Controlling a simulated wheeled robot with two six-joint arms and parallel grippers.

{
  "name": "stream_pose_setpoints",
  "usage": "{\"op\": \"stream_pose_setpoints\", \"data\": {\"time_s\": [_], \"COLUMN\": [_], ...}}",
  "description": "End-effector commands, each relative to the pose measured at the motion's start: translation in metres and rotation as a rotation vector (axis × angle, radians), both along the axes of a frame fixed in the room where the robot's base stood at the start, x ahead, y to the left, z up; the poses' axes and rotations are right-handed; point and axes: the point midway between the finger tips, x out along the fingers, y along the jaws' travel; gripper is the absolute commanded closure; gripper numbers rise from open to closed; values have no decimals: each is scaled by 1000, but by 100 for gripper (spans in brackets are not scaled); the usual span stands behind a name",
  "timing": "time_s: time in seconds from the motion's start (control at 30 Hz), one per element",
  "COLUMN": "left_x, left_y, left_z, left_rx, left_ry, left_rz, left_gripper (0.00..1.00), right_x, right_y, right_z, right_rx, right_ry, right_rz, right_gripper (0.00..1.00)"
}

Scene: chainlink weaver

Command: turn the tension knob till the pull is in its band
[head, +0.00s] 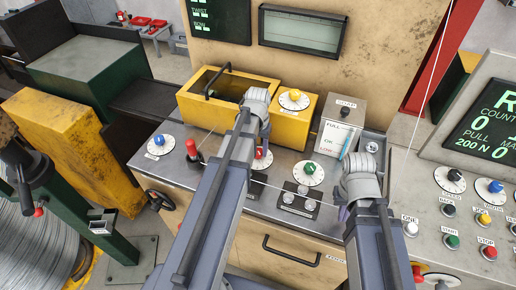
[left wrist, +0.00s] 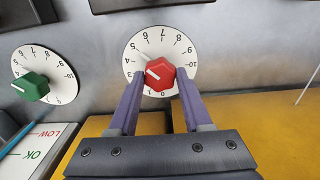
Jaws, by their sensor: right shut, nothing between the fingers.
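A red knob (left wrist: 160,74) sits on a white numbered dial (left wrist: 150,45) in the left wrist view. Its white mark points left and slightly up. The red knob (head: 260,153) is partly hidden by my arm in the head view. My left gripper (left wrist: 160,82) is open, its purple fingers on either side of the knob; whether they touch it is unclear. My right gripper (head: 344,213) is shut and empty above the grey panel. A dark screen (head: 490,125) at the right shows PULL and 200 N, its right part cut off. No readable label marks which knob sets tension.
A green knob (head: 309,168) on its dial is right of the red one. A blue knob (head: 159,140) and a red-topped lever (head: 191,148) stand left. A yellow bin (head: 229,115) and a FULL/OK/LOW gauge box (head: 340,125) stand behind. A thin wire crosses the panel.

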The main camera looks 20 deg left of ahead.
Motion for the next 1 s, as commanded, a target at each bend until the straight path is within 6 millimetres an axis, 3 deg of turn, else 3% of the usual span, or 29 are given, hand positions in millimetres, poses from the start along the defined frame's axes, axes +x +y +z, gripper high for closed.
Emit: {"op": "stream_pose_setpoints", "data": {"time_s": [0.03,0.23,0.67,1.0], "left_x": [0,0,0,0], "left_y": [0,0,0,0], "left_z": [0,0,7,44], "left_rx": [0,0,0,0], "left_ry": [0,0,0,0], "left_rz": [0,1,2,1], "left_gripper": [44,22,22,22], "right_x": [0,0,0,0], "right_y": [0,0,0,0], "right_z": [0,0,7,44], "right_rx": [0,0,0,0], "right_ry": [0,0,0,0], "right_rz": [0,0,0,1], "right_gripper": [100,100,100,100]}}
